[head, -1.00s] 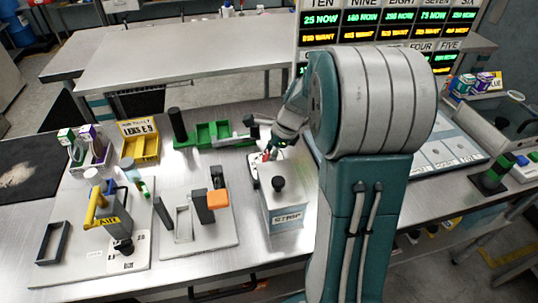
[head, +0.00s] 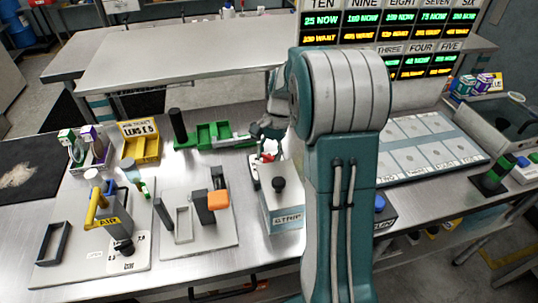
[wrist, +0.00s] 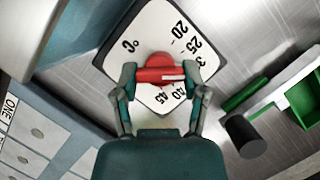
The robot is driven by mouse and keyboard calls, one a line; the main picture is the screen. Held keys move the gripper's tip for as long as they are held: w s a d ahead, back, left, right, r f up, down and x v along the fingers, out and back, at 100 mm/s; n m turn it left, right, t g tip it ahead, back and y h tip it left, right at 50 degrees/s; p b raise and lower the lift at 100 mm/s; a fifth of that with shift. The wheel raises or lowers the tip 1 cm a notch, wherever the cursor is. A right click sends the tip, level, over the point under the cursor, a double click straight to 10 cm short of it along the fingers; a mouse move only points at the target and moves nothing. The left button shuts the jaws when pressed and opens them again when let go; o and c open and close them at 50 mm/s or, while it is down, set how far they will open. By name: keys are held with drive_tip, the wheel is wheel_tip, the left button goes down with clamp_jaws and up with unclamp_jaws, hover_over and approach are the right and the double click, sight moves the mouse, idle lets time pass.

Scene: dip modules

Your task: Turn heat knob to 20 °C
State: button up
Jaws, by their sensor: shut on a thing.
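The red heat knob (wrist: 160,59) sits on a white dial plate (wrist: 150,25) in the wrist view. Black numbers 20, 25, 40 and 45 and a °C mark show around it; the others are partly covered. My gripper (wrist: 160,73) is shut on the red knob's bar, one finger at each end. A white strip on the bar lies toward the right finger, roughly on the side between 25 and 40; the exact reading is unclear. In the head view my gripper (head: 270,138) is over the small red knob (head: 268,156), behind the STRIP box.
The grey STRIP box (head: 283,212) with a black knob stands just in front of the dial. A green rack (head: 215,133) with a dark cylinder lies behind and left. A panel of drawers or tiles (head: 425,150) is at right.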

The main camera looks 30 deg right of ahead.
drive_tip(key=n+h, duration=0.1)
drive_tip(key=n, duration=0.2)
drive_tip(key=n+g+h, duration=0.1)
drive_tip(key=n, duration=0.2)
drive_tip(key=shift+w+a+g, duration=0.1)
drive_tip(key=shift+w+g, duration=0.05)
drive_tip(key=shift+g, duration=0.15)
drive_tip(key=n+h, duration=0.1)
drive_tip(key=n, duration=0.4)
drive_tip(key=shift+a+n+g+h, duration=0.1)
drive_tip(key=shift+n+g+h, duration=0.2)
drive_tip(key=shift+h, duration=0.1)
drive_tip(key=shift+w, duration=0.1)
drive_tip(key=o, duration=1.2)
drive_tip(key=shift+c, duration=0.2)
drive_tip(key=v, duration=1.2)
